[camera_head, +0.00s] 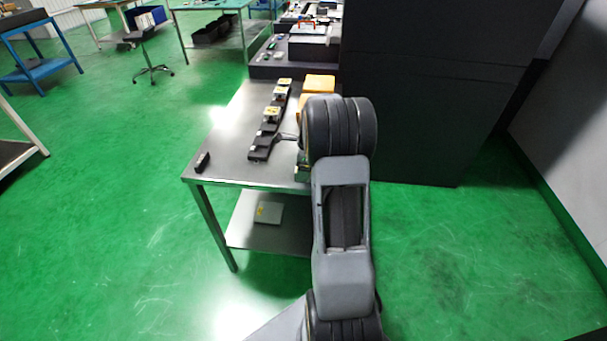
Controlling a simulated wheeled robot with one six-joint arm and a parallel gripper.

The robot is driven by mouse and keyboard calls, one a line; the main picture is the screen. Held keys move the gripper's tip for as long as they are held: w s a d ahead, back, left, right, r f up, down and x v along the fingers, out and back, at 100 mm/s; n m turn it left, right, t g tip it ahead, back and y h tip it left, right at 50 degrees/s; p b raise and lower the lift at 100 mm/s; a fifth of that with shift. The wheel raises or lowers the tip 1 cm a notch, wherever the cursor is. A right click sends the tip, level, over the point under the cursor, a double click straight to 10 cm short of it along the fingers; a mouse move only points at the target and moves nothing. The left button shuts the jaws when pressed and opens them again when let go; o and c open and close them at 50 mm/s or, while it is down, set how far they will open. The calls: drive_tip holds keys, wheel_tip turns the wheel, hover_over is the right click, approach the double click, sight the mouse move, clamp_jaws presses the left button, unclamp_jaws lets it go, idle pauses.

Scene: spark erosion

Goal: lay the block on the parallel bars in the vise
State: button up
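My arm rises through the middle of the head view, and its thick dark joint hides part of the steel table (232,150). My gripper cannot be made out; it seems hidden behind the arm. A thin grey part shows just left of the joint, but I cannot tell what it belongs to. A small greenish-beige piece shows at the arm's left edge on the table, mostly hidden. I cannot identify the vise, the parallel bars or the block for certain.
A black rack (262,145) with several yellow-topped holders runs along the table. A small black object (202,162) lies at the near left corner. Orange boxes (318,85) stand behind the arm. A dark machine cabinet (430,120) stands right.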

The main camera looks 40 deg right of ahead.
drive_tip(key=shift+a+f, duration=0.1)
drive_tip(key=shift+f, duration=0.7)
drive_tip(key=c, duration=1.2)
drive_tip(key=shift+w, duration=0.1)
drive_tip(key=shift+c, duration=0.4)
drive_tip(key=shift+r, duration=0.2)
